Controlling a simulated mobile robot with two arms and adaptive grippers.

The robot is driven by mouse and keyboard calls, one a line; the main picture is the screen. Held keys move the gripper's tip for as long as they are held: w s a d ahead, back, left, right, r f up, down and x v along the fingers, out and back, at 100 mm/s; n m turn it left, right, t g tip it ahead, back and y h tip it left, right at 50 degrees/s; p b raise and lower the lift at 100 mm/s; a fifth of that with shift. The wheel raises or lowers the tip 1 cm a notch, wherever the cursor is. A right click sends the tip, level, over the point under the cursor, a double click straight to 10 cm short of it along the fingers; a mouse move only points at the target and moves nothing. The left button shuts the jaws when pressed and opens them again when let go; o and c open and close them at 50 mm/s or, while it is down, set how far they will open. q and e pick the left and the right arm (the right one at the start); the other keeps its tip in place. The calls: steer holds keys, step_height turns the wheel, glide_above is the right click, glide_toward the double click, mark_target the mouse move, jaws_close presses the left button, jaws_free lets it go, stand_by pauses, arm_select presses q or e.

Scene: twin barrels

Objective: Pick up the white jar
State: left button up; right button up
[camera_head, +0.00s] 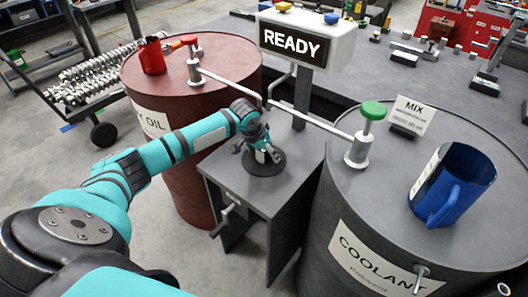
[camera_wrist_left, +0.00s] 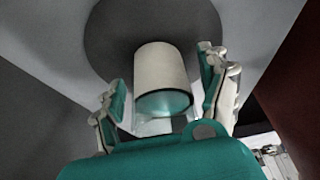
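The white jar (camera_wrist_left: 162,68) stands on a dark round disc in the left wrist view, with a dark greenish end facing the camera. My left gripper (camera_wrist_left: 165,100) has one finger on each side of the jar, with a gap showing on both sides; it is open and not visibly touching the jar. In the head view my left gripper (camera_head: 264,150) is low over the dark disc (camera_head: 270,168) on the grey cabinet between two barrels. There the jar cannot be told apart from the gripper. My right gripper is not in view.
A red barrel (camera_head: 190,85) stands left, with a red mug (camera_head: 152,57) on top. A grey coolant barrel (camera_head: 335,200) stands right, with a blue mug (camera_head: 460,180) and a green-knobbed valve (camera_head: 372,112). Pipes and a READY sign (camera_head: 300,42) rise behind the cabinet (camera_head: 225,170).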

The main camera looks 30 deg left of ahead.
arm_select(q)
steer(key=c, duration=1.3)
